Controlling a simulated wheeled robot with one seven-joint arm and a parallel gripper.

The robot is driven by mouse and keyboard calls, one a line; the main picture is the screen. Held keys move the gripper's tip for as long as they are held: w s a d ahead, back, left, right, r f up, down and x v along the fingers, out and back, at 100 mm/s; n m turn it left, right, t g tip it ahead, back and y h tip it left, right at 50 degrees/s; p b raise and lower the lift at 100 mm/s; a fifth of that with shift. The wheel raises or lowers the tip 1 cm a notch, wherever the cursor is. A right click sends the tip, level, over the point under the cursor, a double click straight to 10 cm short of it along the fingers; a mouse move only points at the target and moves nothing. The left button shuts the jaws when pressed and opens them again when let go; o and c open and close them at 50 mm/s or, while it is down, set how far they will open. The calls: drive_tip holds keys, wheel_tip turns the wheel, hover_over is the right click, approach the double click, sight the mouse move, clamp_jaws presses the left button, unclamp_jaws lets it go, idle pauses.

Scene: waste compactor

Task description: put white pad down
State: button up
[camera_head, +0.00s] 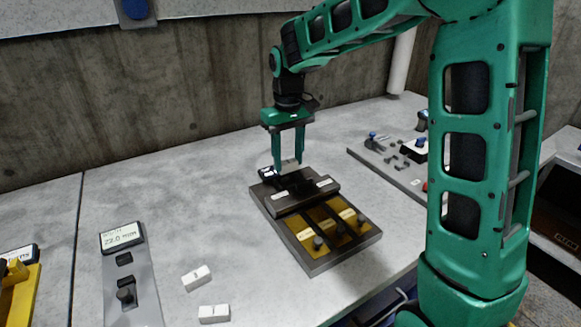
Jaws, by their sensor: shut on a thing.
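My gripper (286,164) points down above the back edge of a dark fixture (320,262) on the grey bench. It is shut on a small pale piece, the white pad (290,164), seen only in part between the fingertips. The pad is close over the fixture's raised back bar; I cannot tell if it touches. Two other white blocks lie loose on the bench at the front: one (197,278) and, nearer, another (214,314).
The fixture has yellow plates with dark knobs and white labels. A small dark display (267,174) is at its back left corner. A gauge with a display (121,236) stands at the left. A tray of small parts (395,160) is at the right.

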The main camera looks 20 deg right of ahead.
sight(288, 162)
drive_tip(key=shift+f, duration=1.55)
drive_tip(key=shift+f, duration=0.15)
drive_tip(key=o, duration=1)
drive_tip(key=shift+o, duration=0.2)
